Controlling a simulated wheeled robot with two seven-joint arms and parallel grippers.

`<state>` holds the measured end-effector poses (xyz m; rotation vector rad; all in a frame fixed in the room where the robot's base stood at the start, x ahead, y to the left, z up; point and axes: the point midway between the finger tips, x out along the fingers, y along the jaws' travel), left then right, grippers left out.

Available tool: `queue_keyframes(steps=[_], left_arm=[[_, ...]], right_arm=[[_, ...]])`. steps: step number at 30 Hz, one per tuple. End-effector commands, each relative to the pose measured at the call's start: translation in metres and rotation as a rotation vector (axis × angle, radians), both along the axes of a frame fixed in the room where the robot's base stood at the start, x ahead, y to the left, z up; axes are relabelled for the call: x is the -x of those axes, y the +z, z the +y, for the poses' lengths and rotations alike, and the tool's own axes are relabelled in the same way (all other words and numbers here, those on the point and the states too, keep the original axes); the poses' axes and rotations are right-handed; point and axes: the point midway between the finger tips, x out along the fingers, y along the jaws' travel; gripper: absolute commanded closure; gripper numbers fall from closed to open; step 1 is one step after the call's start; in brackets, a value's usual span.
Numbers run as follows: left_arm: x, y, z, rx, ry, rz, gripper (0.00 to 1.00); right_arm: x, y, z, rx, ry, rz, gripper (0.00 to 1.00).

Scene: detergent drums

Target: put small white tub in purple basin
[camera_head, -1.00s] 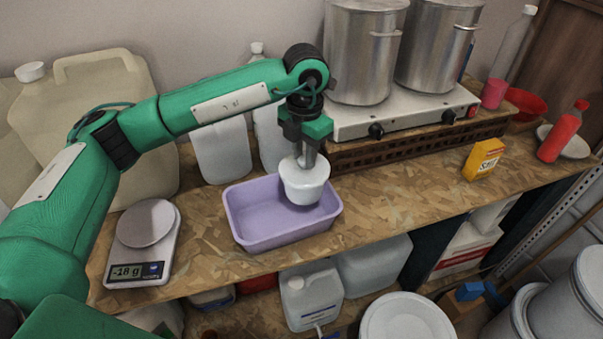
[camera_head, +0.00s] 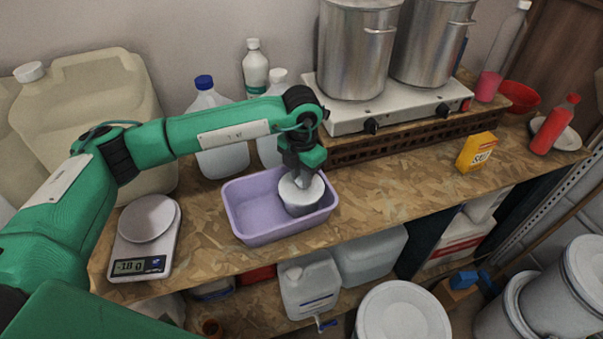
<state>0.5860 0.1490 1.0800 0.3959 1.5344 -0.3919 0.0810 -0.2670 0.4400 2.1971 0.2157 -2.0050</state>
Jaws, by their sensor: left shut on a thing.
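The small white tub (camera_head: 302,197) is inside the right part of the purple basin (camera_head: 250,216), low between its walls. I cannot tell whether it touches the basin floor. My left gripper (camera_head: 301,179) points down from above and is shut on the tub at its top. The purple basin stands on the wooden bench, and its left part is empty. My right gripper is not in view.
A kitchen scale (camera_head: 146,236) stands left of the basin. Plastic bottles (camera_head: 220,135) stand behind it. A yellow salt box (camera_head: 477,152) and a red bottle (camera_head: 554,125) stand farther right. The bench right of the basin is clear.

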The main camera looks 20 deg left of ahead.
Motion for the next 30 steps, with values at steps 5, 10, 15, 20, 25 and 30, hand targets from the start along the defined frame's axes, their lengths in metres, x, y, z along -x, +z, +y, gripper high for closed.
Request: queue_keyframes(steps=[5,10,15,20,25,30], left_arm=[[0.000,-0.001,0.000,0.000,0.000,0.000,0.53],[0.000,-0.001,0.000,0.000,0.000,0.000,0.53],[0.000,0.003,0.000,0.000,0.000,0.000,0.53],[-0.001,0.020,-0.001,0.002,-0.002,-0.005,0.53],[-0.001,0.058,-0.001,0.001,-0.001,-0.006,0.53],[-0.001,0.093,-0.001,0.001,-0.002,-0.004,0.53]], right_arm=[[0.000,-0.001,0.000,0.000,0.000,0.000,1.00],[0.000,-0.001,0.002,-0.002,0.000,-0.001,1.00],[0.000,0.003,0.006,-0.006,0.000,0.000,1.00],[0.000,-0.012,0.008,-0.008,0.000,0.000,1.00],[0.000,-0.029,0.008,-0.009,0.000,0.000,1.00],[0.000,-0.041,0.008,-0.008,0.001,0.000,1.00]])
